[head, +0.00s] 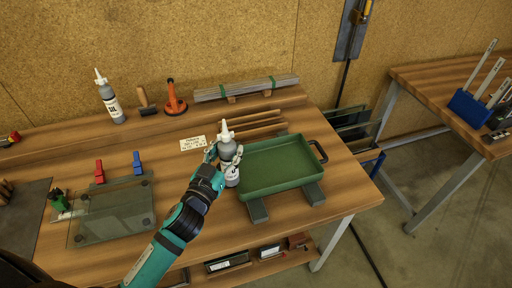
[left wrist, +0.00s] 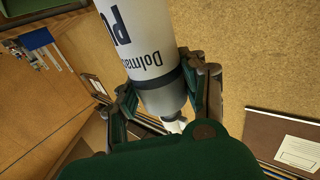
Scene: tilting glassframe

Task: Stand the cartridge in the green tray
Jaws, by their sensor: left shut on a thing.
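The cartridge (head: 229,153) is a grey and white bottle-like tube with a white nozzle, roughly upright in the head view. My left gripper (head: 225,158) is shut around it. In the left wrist view the cartridge (left wrist: 145,45) shows its printed white label and a grey band between the fingers (left wrist: 165,95). The green tray (head: 285,185) lies near the table's right front corner and looks empty. The cartridge overlaps the tray's left edge in the head view; I cannot tell whether it touches the tray or hangs above. My right gripper is not in view.
Grey blocks (head: 258,211) lie under the tray's front edge. Wooden strips (head: 250,124) and a note (head: 193,143) lie behind. An oil bottle (head: 112,105) and an orange suction lifter (head: 175,102) stand at the back. A glass pane (head: 112,212) with clamps lies left.

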